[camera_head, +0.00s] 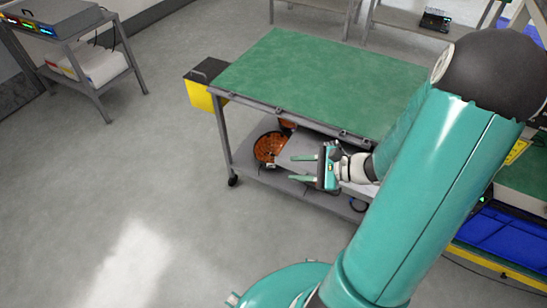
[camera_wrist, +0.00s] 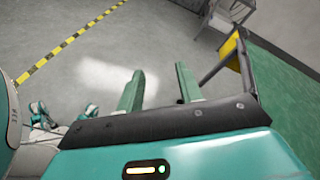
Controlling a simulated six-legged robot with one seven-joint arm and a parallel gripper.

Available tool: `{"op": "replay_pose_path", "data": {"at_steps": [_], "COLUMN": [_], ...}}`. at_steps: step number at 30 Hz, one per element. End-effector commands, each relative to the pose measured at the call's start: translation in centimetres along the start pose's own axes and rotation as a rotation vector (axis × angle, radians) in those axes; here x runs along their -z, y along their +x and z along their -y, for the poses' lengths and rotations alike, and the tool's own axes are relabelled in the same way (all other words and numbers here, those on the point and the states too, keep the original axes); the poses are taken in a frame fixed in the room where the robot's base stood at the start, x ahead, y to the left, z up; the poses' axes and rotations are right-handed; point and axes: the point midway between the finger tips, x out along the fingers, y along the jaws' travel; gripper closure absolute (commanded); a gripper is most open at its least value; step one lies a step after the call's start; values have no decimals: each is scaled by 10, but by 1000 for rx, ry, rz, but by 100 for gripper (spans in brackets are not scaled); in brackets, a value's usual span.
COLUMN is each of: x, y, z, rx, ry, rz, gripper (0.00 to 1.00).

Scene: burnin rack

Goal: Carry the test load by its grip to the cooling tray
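My gripper (camera_head: 303,168) is open and empty, its two teal fingers apart and pointing left, in front of the green-topped bench's lower shelf. In the wrist view the fingers (camera_wrist: 158,90) also stand apart with only bare floor between them. A yellow box with a dark top and a small handle (camera_head: 202,100) hangs at the bench's left end, up and left of my gripper. I cannot tell whether it is the test load. No thing is clearly recognisable as the cooling tray; a blue surface (camera_head: 500,235) shows at the right, partly hidden by my arm.
The green-topped bench (camera_head: 310,80) is bare where visible. Its lower shelf (camera_head: 255,177) holds an orange coil (camera_head: 268,147) and a grey panel. A grey cart (camera_head: 85,45) with a lit device stands far left. The floor between is clear. My arm covers the right side.

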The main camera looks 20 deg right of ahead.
Motion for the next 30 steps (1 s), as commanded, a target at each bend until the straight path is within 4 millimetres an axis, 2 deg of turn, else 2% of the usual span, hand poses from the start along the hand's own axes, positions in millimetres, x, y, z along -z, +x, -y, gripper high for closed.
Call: {"op": "replay_pose_path", "data": {"at_steps": [1, 6, 15, 22, 27, 30], "x": [-19, -66, -133, -184, -220, -234], "y": [8, 20, 12, -8, -24, -31], "z": [-4, -26, -46, -41, -31, -26], "rx": [-98, -394, -790, -952, -978, -972], "ry": [-88, -361, -901, -1351, -1653, -1762], "rz": [-15, -71, -213, -353, -459, -501], "gripper": [64, 64, 64, 64, 64, 64]}}
